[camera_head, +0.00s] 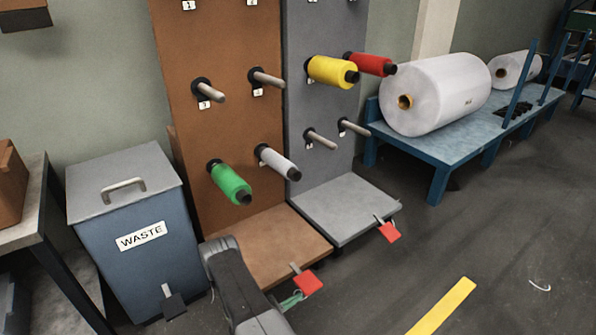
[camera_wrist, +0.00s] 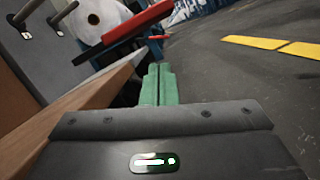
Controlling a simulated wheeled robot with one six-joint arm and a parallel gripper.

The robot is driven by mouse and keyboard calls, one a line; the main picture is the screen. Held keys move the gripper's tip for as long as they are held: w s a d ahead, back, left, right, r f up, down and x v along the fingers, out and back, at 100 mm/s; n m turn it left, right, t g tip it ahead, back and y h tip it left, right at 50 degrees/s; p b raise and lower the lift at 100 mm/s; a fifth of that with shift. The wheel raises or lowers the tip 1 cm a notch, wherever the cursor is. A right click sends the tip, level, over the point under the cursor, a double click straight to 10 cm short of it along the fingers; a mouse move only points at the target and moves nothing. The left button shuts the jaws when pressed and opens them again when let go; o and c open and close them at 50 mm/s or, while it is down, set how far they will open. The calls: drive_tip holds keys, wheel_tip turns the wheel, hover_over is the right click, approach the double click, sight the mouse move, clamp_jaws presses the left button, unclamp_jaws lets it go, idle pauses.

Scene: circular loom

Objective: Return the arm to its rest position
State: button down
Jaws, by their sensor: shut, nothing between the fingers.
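My gripper (camera_head: 292,299) is at the bottom centre of the head view, low beside the front edge of the brown base plate (camera_head: 268,243). Its green fingers are shut with nothing between them; in the wrist view they show together at the centre (camera_wrist: 158,84). My dark arm reaches up from the bottom edge of the head view and covers part of the brown plate. A red pedal (camera_head: 308,282) on that plate's front edge is close to the fingers. In the wrist view a red bar (camera_wrist: 124,34) lies just beyond the fingertips; I cannot tell whether they touch.
Brown and grey peg racks hold green (camera_head: 230,183), white (camera_head: 278,162), yellow (camera_head: 331,72) and red (camera_head: 371,64) spools. A waste bin (camera_head: 135,230) stands left. White rolls (camera_head: 437,94) lie on a blue platform (camera_head: 440,172) at right. Floor right of the racks is mostly clear.

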drive_tip(key=v, duration=0.6)
drive_tip(key=shift+w+a+f+p, duration=0.2)
drive_tip(key=shift+f+p, duration=0.1)
drive_tip(key=shift+f, duration=0.1)
